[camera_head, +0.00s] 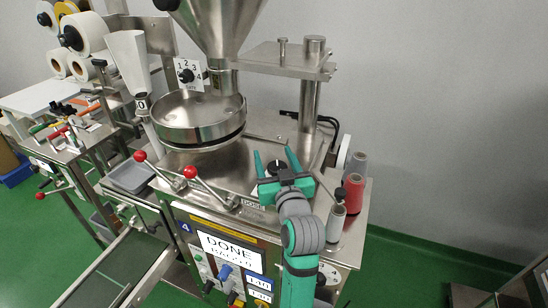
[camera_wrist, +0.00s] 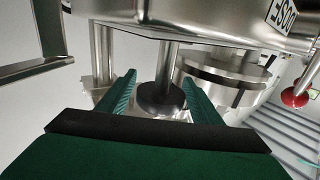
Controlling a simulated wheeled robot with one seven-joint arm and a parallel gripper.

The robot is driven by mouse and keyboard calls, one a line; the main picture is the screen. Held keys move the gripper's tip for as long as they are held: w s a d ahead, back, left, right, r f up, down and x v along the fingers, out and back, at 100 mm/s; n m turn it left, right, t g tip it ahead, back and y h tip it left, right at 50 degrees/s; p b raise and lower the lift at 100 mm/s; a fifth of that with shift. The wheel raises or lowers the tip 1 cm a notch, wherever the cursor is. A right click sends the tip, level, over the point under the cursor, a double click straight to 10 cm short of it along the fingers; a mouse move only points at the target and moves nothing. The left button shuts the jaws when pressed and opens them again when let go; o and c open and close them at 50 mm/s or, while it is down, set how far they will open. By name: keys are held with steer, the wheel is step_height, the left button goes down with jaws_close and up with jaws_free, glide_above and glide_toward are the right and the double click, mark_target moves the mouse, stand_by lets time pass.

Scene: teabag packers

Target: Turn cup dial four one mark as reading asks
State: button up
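My gripper (camera_head: 273,162) is open, its two green fingers pointing away over the steel machine top. A black round knob (camera_wrist: 160,97) on a steel shaft sits between the fingers in the wrist view, with a gap on each side. A white plate with marks 1 to 4 (camera_head: 190,67) and a black knob (camera_head: 186,76) stands below the hopper, away from my gripper. The screen (camera_head: 231,250) reads DONE above a second line, beside a blue label 4 (camera_head: 184,228).
Red-ball levers (camera_head: 190,172) stand left of my gripper; one red ball (camera_wrist: 296,96) shows in the wrist view. A round steel pan (camera_head: 200,120), a post (camera_head: 309,105) and thread spools (camera_head: 353,192) stand around. A DOSE label (camera_head: 253,204) is on the front edge.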

steer(key=v, duration=1)
steer(key=shift+s+d, duration=0.1)
steer(key=shift+s, duration=0.3)
